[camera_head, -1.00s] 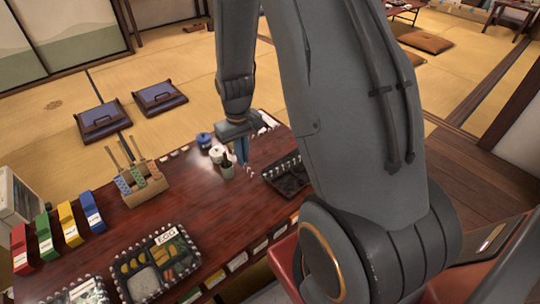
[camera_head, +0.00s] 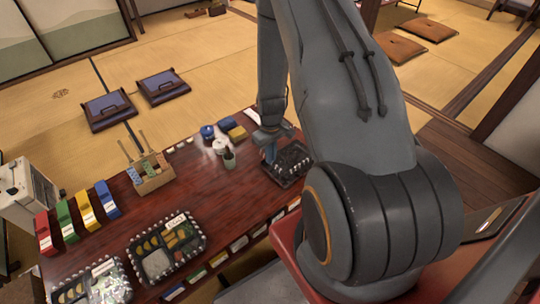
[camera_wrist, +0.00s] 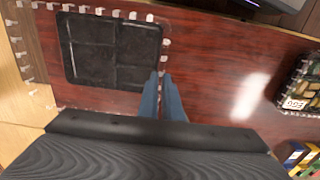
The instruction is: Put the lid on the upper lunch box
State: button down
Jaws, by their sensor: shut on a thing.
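The upper lunch box (camera_head: 185,232), a black box with food and an EGG label, stands open on the table at the left; part of it also shows at the right edge of the wrist view (camera_wrist: 296,88). A clear lid, seen mostly by its pale broken rim (camera_wrist: 166,42), lies at the black compartment tray (camera_wrist: 110,48) at the table's right. My gripper (camera_head: 269,153) is low at the tray's left side, its blue fingers (camera_wrist: 162,80) shut on the lid's edge. The lid's outline is faint, and the grip is partly hidden.
A second lunch box (camera_head: 92,285) with a shiny top is at the near left. A utensil holder (camera_head: 152,180), coloured blocks (camera_head: 83,208), a white pot (camera_head: 219,146) and a cup (camera_head: 229,160) stand on the table (camera_head: 205,200). The table's middle is clear.

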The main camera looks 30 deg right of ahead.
notch_tip(320, 180, down, 5)
jog(key=b, duration=0.3)
jog(key=shift+f, duration=0.15)
jog(key=shift+s+f, duration=0.1)
jog(key=shift+f, duration=0.05)
dwell(1.0)
jog(key=shift+f+b, duration=0.3)
jog(key=shift+f, duration=0.8)
dwell(1.9)
jog(key=c, duration=1.3)
grip_release()
jog(key=shift+r, duration=0.1)
jog(key=shift+r+p, duration=2.75)
jog(key=shift+r, duration=1.15)
